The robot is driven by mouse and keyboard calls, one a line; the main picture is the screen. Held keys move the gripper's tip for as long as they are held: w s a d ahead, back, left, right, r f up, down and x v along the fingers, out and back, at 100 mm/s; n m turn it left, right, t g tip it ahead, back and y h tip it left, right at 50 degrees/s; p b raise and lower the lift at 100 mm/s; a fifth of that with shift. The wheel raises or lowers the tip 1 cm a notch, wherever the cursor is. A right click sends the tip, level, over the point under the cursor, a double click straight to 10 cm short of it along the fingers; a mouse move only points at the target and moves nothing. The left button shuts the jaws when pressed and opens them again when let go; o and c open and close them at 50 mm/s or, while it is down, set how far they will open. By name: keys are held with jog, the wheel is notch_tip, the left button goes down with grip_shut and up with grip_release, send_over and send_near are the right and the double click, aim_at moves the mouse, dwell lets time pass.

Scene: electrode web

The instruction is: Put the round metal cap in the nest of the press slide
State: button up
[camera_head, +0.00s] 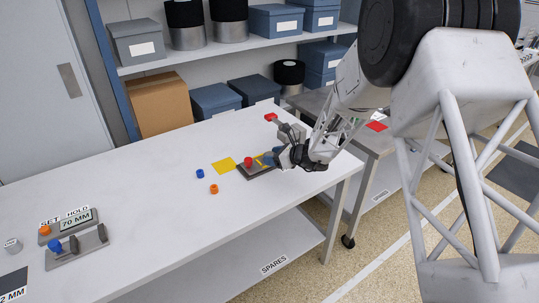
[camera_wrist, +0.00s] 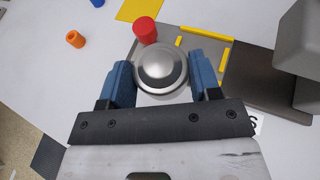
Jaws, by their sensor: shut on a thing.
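The round metal cap (camera_wrist: 161,68) is a shiny silver dome, held between the blue fingers of my gripper (camera_wrist: 161,76) in the wrist view. In the head view my gripper (camera_head: 276,158) is over the right end of a dark grey plate (camera_head: 247,176), and the cap cannot be made out there. The plate, apparently the press slide, also shows in the wrist view (camera_wrist: 208,54), with yellow strips along its edges. A red knob (camera_wrist: 145,29) stands beside the cap in the picture. The cap and fingers hide part of the plate; I cannot make out the nest.
Grey blocks (camera_wrist: 305,40) stand right of the plate in the wrist view. A yellow square (camera_head: 223,164), a blue piece (camera_head: 200,174) and an orange piece (camera_head: 214,188) lie left of the plate. A fixture marked 70 MM (camera_head: 75,222) stands far left. The table between is clear.

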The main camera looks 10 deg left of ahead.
aim_at(270, 154)
jog(key=shift+w+a+f, duration=0.1)
jog(key=shift+w+a, duration=0.35)
jog(key=shift+w, duration=0.65)
jog(key=shift+w+a+f, duration=0.15)
jog(key=shift+w+a, duration=0.3)
jog(key=shift+w, duration=0.6)
jog(key=shift+w+a+f, duration=0.1)
jog(key=shift+w+a, duration=0.35)
jog(key=shift+w, duration=0.65)
jog(key=shift+f, duration=1.75)
jog(key=shift+f, duration=0.1)
jog(key=o, duration=0.7)
jog(key=v, duration=1.2)
